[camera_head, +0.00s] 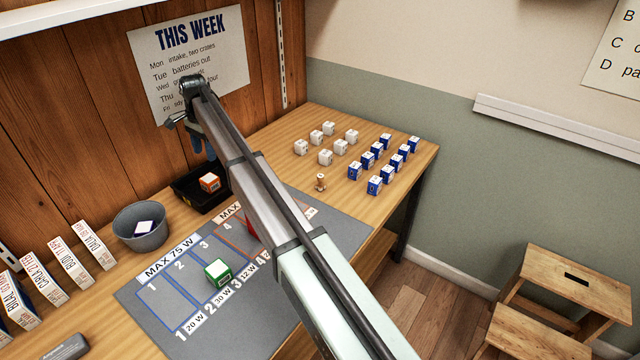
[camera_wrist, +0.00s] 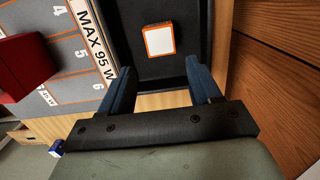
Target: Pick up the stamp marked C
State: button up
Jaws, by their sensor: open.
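A small wooden knob-shaped piece (camera_head: 320,182), possibly a stamp, stands on the table right of my forearm in the head view. Its mark is too small to read, so I cannot tell whether it is C. My gripper (camera_head: 203,152) is at the back left, well away from this piece, over the black tray. In the wrist view my gripper (camera_wrist: 159,66) is open with nothing between its blue fingers. An orange box with a white top (camera_wrist: 159,40) lies in the black tray (camera_wrist: 188,22) beyond the fingertips. No stamp shows in the wrist view.
White blocks (camera_head: 326,157) and blue blocks (camera_head: 375,185) stand in rows at the right. A grey mat (camera_head: 140,295) holds a green box (camera_head: 217,271) and a red box (camera_wrist: 22,68), partly hidden by my arm in the head view. A grey bucket (camera_head: 140,228) stands left.

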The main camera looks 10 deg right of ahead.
jog(key=w+d+m, duration=0.2)
jog(key=w+d, duration=0.2)
jog(key=d, duration=0.8)
jog(key=m+y, duration=0.1)
jog(key=m, duration=0.8)
send_near(320, 176)
jog(key=shift+t, duration=0.4)
jog(key=f, duration=0.4)
jog(key=a+f, duration=0.1)
jog(key=f, duration=0.1)
jog(key=shift+w+a+f, duration=0.1)
jog(key=shift+w+f, duration=0.1)
jog(key=shift+f, duration=0.15)
jog(key=shift+s+a+f, duration=0.15)
jog(key=shift+s+f, duration=0.05)
jog(key=shift+f, duration=1.1)
jog(key=shift+s+a+f, duration=0.15)
jog(key=shift+f, duration=1.2)
jog(key=c, duration=0.9)
jog(key=shift+c, duration=0.2)
